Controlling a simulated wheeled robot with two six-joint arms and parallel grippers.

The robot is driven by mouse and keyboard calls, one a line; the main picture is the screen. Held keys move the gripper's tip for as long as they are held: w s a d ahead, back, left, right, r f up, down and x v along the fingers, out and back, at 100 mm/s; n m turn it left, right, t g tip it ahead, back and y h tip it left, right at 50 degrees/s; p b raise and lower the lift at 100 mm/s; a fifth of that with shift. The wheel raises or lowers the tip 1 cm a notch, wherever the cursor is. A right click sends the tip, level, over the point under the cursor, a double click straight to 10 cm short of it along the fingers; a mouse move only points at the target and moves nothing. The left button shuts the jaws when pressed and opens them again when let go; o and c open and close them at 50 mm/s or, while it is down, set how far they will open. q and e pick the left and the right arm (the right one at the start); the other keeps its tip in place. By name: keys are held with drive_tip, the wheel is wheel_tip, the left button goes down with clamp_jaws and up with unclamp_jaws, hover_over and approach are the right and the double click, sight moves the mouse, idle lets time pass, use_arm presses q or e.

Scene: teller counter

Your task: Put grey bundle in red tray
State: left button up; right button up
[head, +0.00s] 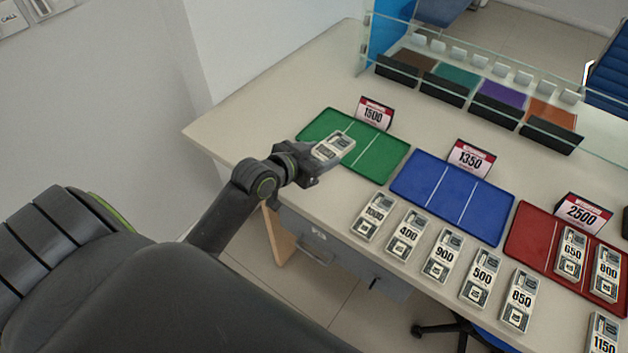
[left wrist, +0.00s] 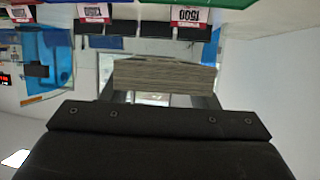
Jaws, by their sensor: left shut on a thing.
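My left gripper (head: 312,165) is shut on a grey bundle (head: 334,148) and holds it over the near left part of the green tray. The held bundle also shows in the left wrist view (left wrist: 165,76), edge-on between the fingers; its number is too small to read. The red tray (head: 527,235) is at the right of the counter, with a 2500 sign (head: 582,213) behind it. The bundles marked 650 (head: 570,253) and 800 (head: 606,273) lie in the red tray side by side. My right gripper is not in view.
The green tray (head: 384,168) and blue tray (head: 455,195) hold no bundles. Bundles marked 1000 (head: 373,216), 400 (head: 407,235), 900 (head: 442,256), 500 (head: 481,278) and 850 (head: 519,300) line the front edge; 1150 (head: 603,333) is at lower right. A glass screen (head: 480,62) bounds the back.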

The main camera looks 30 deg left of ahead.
use_arm(q)
drive_tip(key=w+a+f+n+y, duration=0.1)
drive_tip(key=w+a+f+y, duration=0.1)
drive_tip(key=a+f, duration=0.3)
wheel_tip(320, 180, down, 2)
drive_tip(key=shift+w+f+n+t, duration=0.3)
drive_tip(key=shift+w+n, duration=0.1)
drive_tip(key=shift+w, duration=0.25)
drive_tip(key=shift+a+r, duration=0.1)
wheel_tip(320, 180, down, 5)
drive_tip(key=shift+b, duration=0.3)
drive_tip(key=shift+f+b, duration=0.8)
drive_tip(key=shift+f, duration=1.55)
drive_tip(key=shift+f+b, duration=0.3)
drive_tip(key=shift+b, duration=0.05)
drive_tip(key=o, duration=1)
drive_tip(key=shift+r, duration=0.1)
